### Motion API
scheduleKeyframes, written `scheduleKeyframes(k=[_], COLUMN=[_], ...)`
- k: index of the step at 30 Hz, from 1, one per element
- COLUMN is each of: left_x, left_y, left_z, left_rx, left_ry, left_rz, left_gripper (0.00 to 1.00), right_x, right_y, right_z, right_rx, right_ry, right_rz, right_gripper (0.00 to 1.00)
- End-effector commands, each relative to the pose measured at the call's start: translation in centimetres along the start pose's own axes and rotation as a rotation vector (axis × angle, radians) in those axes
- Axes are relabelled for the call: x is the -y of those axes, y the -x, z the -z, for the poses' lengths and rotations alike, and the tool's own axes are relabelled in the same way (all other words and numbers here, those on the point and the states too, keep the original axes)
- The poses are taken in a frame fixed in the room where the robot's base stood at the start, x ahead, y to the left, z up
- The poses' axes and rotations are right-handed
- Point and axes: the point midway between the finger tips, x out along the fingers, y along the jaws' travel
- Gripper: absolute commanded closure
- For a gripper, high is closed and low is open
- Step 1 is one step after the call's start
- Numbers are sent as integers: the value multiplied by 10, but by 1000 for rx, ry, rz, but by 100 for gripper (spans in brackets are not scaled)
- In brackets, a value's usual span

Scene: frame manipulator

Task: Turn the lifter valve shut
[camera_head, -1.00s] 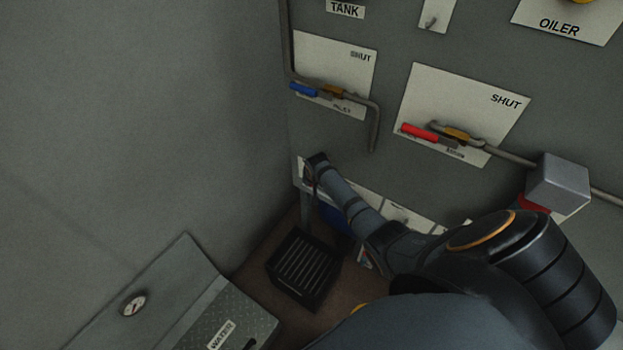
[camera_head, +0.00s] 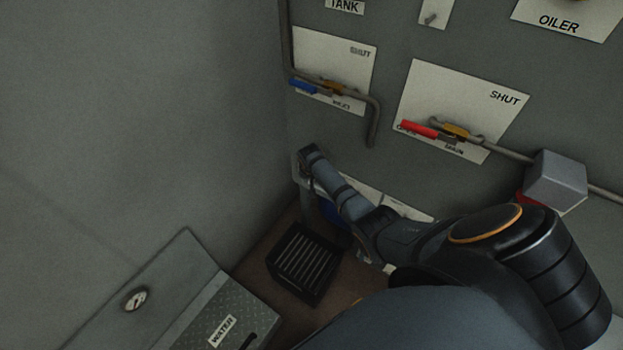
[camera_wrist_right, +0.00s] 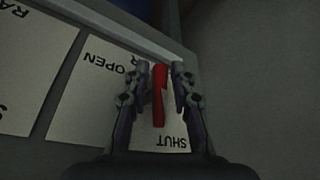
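In the right wrist view a red valve handle (camera_wrist_right: 159,105) stands in front of a white plate (camera_wrist_right: 95,115) lettered OPEN and SHUT, upside down in this view. The plate's name is mostly hidden, so I cannot read that it is the lifter valve. My right gripper (camera_wrist_right: 160,70) is open, with one finger on each side of the red handle. Small dark gaps show between the handle and the fingers. In the head view my right arm reaches to the low left of the panel, and its gripper cannot be made out there. My left gripper is in neither view.
Above the arm in the head view are a blue-handled valve (camera_head: 303,87) and another red-handled valve (camera_head: 419,129), with pipes and a grey box (camera_head: 556,178). A black slatted box (camera_head: 304,262) stands on the floor. A grey wall closes off the left.

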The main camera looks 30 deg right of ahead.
Motion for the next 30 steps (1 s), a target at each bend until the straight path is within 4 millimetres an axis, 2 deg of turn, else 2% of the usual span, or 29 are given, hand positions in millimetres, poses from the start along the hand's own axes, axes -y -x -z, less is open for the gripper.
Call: scheduleKeyframes(k=[7, 11, 14, 24, 30], left_x=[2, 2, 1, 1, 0], left_y=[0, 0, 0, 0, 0], left_z=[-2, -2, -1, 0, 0], left_rx=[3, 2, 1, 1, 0], left_ry=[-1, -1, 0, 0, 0], left_rz=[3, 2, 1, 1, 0], left_gripper=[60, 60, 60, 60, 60], right_x=[0, 0, 0, 0, 0], right_y=[1, 11, 27, 100, 119], right_z=[0, 1, 1, 0, 0], right_rx=[-1, -3, -4, -2, 0], right_ry=[0, 0, 0, 1, 0], right_rz=[0, 0, 0, 2, 0], right_gripper=[75, 75, 75, 75, 75])
